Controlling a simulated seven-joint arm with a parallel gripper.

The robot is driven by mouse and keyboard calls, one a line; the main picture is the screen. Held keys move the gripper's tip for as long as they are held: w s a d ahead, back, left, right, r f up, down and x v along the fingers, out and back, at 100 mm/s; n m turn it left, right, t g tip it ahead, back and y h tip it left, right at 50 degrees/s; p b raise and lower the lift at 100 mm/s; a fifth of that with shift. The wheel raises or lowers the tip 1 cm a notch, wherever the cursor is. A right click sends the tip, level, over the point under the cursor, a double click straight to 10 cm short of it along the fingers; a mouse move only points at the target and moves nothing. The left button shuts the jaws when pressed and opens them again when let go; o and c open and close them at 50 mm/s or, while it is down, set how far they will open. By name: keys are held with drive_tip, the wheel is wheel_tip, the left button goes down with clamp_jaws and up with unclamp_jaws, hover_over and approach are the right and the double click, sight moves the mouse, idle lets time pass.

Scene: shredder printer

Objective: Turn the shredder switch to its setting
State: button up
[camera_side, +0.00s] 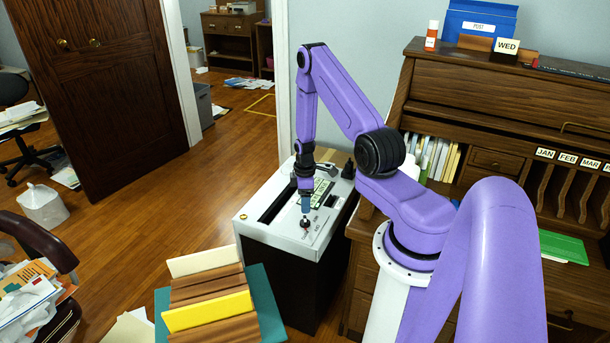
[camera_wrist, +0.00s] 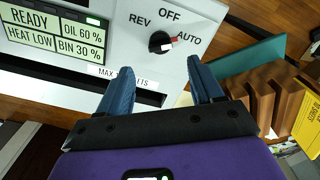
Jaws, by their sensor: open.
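The shredder (camera_side: 270,232) has a white top and a dark body, and stands beside the desk. Its switch is a round black knob (camera_wrist: 160,42) with labels REV, OFF and AUTO around it. The knob's red and white mark lies on its right side, toward AUTO. In the side view the knob (camera_side: 305,223) sits just below my gripper (camera_side: 305,206). In the wrist view my gripper (camera_wrist: 159,67) is open and empty, its two blue fingers spread with the knob beyond the gap between their tips. Contact with the knob does not show.
The shredder's display (camera_wrist: 55,32) reads READY, OIL 60 %, HEAT LOW, BIN 30 %. A sheet-limit label (camera_wrist: 125,76) is partly hidden by a finger. The wooden desk (camera_side: 480,110) is close on the right.

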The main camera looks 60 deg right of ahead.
wheel_tip(320, 180, up, 10)
idle(0.5)
drive_tip(key=w+a+r+n, duration=0.1)
drive_tip(key=a+r+n, duration=0.1)
drive_tip(key=a+r, duration=0.65)
drive_tip(key=w+a+r+n, duration=0.1)
drive_tip(key=a+r, duration=0.3)
drive_tip(key=a, duration=0.9)
drive_tip(key=s+a+r+n, duration=0.2)
drive_tip(key=s+a+r, duration=0.3)
drive_tip(key=s+a, duration=0.4)
drive_tip(key=s+a+r+n, duration=0.1)
drive_tip(key=s, duration=0.5)
drive_tip(key=s+a+r, duration=0.1)
drive_tip(key=s+r, duration=0.1)
drive_tip(key=s, duration=0.5)
drive_tip(key=shift+r+n, duration=0.25)
drive_tip(key=shift+n, duration=0.15)
